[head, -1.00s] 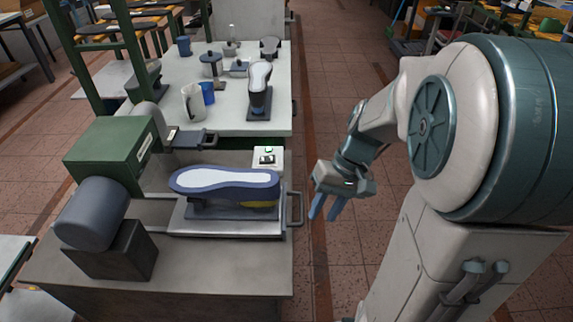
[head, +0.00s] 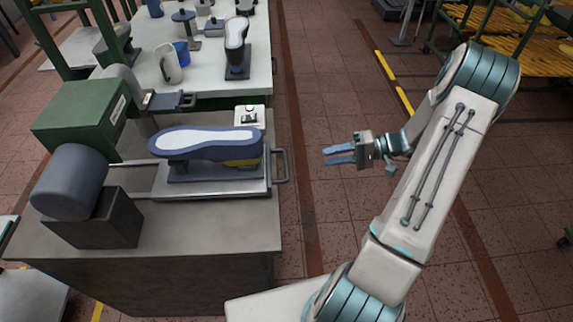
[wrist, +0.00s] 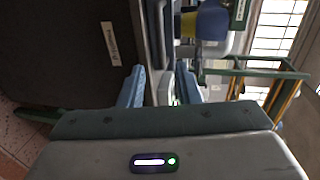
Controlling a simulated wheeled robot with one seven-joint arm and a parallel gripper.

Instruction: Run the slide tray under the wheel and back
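The slide tray (head: 215,189) is a flat metal plate on the bench, with a grey bar handle (head: 281,167) at its right end. A dark blue shoe last (head: 205,154) with a white sole on top lies on the tray, toe to the left. A grey rounded part (head: 127,88), apparently the wheel, is partly hidden behind the green machine housing (head: 82,117). My gripper (head: 326,154) is right of the handle, apart from it, fingers pointing left. Its two blue fingers (wrist: 160,88) are apart and empty in the wrist view.
A pale table (head: 205,80) with a jug, a blue cup and another last stands farther back. Tiled floor right of the bench is clear.

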